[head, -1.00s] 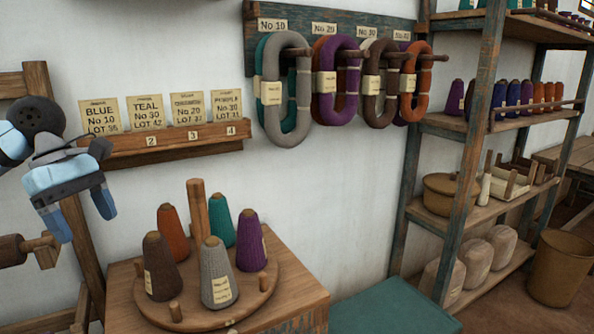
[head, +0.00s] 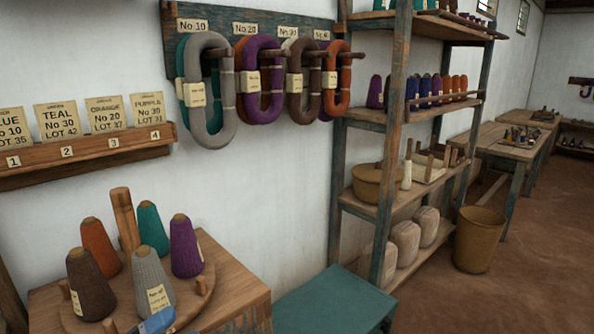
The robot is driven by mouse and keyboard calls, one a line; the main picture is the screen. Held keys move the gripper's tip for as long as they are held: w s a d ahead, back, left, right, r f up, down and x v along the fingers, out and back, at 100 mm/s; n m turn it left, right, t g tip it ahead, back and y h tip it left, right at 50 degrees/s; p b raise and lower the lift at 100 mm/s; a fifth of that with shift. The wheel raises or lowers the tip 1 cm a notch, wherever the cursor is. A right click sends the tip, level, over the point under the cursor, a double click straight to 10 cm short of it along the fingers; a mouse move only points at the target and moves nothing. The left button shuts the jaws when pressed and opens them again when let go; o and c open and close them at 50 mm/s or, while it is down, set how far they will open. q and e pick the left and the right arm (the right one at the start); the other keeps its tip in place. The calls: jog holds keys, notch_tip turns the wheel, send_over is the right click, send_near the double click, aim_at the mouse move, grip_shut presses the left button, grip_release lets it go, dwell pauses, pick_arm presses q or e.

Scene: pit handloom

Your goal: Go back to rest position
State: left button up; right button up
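A small blue part of what seems to be my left gripper (head: 157,322) shows at the bottom edge, in front of the grey cone (head: 152,280). The rest of it is out of the picture, so I cannot tell whether it is open or holds anything. My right gripper is not in view. The round wooden stand (head: 205,298) on the wooden table (head: 238,290) carries brown (head: 88,285), orange (head: 99,247), teal (head: 152,228), grey and purple (head: 185,247) yarn cones around an upright post (head: 124,222).
Card rail (head: 95,158) with numbered slots is on the wall at left. Yarn hanks hang on the peg board (head: 210,22). A shelf rack (head: 393,140) stands right of a teal bench (head: 335,300). A bucket (head: 480,240) stands on open brown floor (head: 540,260).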

pick_arm(q)
jog(key=s+d+f+n+g+y, duration=0.1)
jog(key=s+f+n+y, duration=0.45)
jog(key=f+n, duration=0.35)
jog(key=s+d+f+n+g+y, duration=0.15)
jog(key=s+f+n+y, duration=0.25)
jog(key=s+f+n, duration=0.5)
jog(key=s+f+n+g+y, duration=0.25)
jog(key=f+n+y, duration=0.35)
jog(key=f, duration=0.6)
notch_tip(320, 180, up, 13)
jog(key=a+t+h+p, duration=0.1)
jog(key=p, duration=1.3)
jog(key=shift+s+t, duration=0.25)
jog(key=shift+t, duration=0.15)
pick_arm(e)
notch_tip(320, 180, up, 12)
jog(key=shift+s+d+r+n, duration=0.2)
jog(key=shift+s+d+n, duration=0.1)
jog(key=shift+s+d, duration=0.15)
